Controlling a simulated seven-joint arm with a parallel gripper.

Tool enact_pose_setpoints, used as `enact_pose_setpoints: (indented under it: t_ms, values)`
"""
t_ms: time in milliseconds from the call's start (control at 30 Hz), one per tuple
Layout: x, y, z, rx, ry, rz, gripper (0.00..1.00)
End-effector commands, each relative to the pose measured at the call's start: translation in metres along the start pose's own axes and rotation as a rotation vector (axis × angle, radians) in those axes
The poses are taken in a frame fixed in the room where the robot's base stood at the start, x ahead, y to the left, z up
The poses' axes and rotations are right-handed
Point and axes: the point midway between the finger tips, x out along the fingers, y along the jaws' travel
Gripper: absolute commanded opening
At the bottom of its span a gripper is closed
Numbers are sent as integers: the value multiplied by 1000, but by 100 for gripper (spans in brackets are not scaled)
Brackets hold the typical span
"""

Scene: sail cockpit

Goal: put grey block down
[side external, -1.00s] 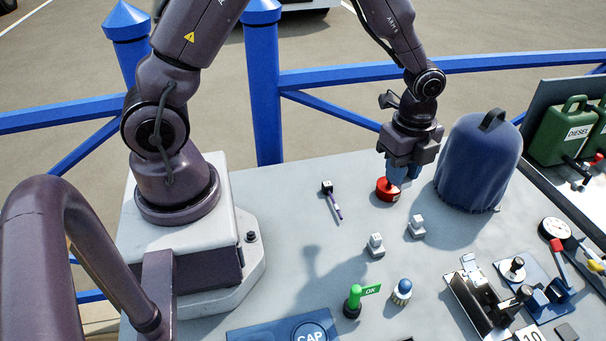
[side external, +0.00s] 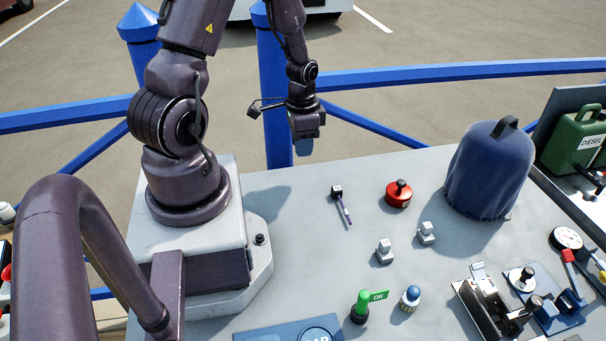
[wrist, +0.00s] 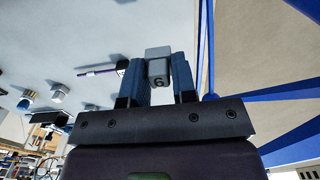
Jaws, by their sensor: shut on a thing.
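My gripper (side external: 304,147) hangs in the air at the table's back edge, close to the blue railing. In the wrist view its two blue fingers (wrist: 157,68) are shut on a grey block (wrist: 157,52) marked with a 6. The block sits between the fingertips and sticks out past them. In the side view I cannot make out the held block. Two other small grey blocks stand on the table, one nearer (side external: 384,253) and one farther right (side external: 426,234).
A red round piece with a black knob (side external: 398,195) and a small purple-handled tool (side external: 342,203) are on the grey table (side external: 300,240). A blue covered item (side external: 488,168) stands at right. A green OK lever (side external: 363,305) and blue-topped knob (side external: 411,297) are in front. The back left tabletop is clear.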

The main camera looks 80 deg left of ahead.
Motion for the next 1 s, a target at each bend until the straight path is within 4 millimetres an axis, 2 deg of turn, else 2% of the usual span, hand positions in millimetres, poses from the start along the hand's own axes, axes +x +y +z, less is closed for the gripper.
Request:
enact_pose_setpoints:
  t_ms: [100, 500, 933, 967, 1000]
  values:
    - [21, 2, 1, -2, -6, 5, 3]
    - [66, 1, 0, 1, -4, 3, 3]
    - [73, 1, 0, 1, -2, 1, 3]
    - [73, 1, 0, 1, -1, 1, 28]
    - [73, 0, 0, 1, -1, 0, 37]
